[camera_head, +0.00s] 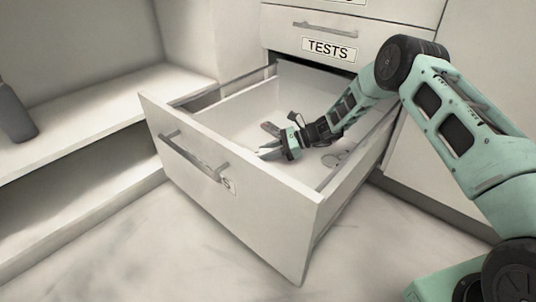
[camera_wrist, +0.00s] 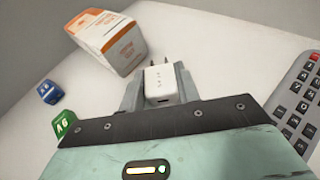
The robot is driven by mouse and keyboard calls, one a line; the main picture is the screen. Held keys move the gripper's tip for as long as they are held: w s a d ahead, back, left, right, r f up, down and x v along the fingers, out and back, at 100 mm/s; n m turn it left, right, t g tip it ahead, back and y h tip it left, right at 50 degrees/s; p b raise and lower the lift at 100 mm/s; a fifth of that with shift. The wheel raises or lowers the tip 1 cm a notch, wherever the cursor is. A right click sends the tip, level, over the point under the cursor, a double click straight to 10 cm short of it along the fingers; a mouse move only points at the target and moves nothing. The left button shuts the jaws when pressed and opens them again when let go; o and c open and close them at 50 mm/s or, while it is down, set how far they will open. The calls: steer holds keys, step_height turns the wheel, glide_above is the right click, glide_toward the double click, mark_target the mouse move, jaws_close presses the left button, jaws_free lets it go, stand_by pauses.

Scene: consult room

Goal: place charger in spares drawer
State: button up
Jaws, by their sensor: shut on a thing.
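The charger (camera_wrist: 160,84) is a small white block with two metal prongs at its far end. In the wrist view it sits between the two fingers of my gripper (camera_wrist: 159,92), which is shut on it. In the head view my gripper (camera_head: 270,152) reaches down inside a pulled-out white drawer (camera_head: 228,208), near its front wall; the charger cannot be made out there. The drawer's front label is mostly hidden, with only an "S" legible. The drawer is open at the top.
The wrist view shows an orange-and-white box (camera_wrist: 112,40), a blue cube (camera_wrist: 49,92), a green cube (camera_wrist: 65,123) and a grey keypad or remote (camera_wrist: 300,95) around the charger. Above the drawer is a closed TESTS drawer (camera_head: 285,45). A shelf (camera_head: 95,105) stands left.

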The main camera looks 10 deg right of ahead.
steer(key=shift+f, duration=0.1)
steer(key=o, duration=1)
steer(key=shift+c, duration=0.2)
steer(key=shift+d+r, duration=0.15)
steer(key=shift+r, duration=0.15)
steer(key=p+v, duration=0.4)
steer(key=v, duration=0.2)
steer(key=shift+r+p, duration=0.1)
steer(key=shift+p, duration=0.25)
steer(key=shift+s+d, duration=0.1)
steer(key=shift+d, duration=0.45)
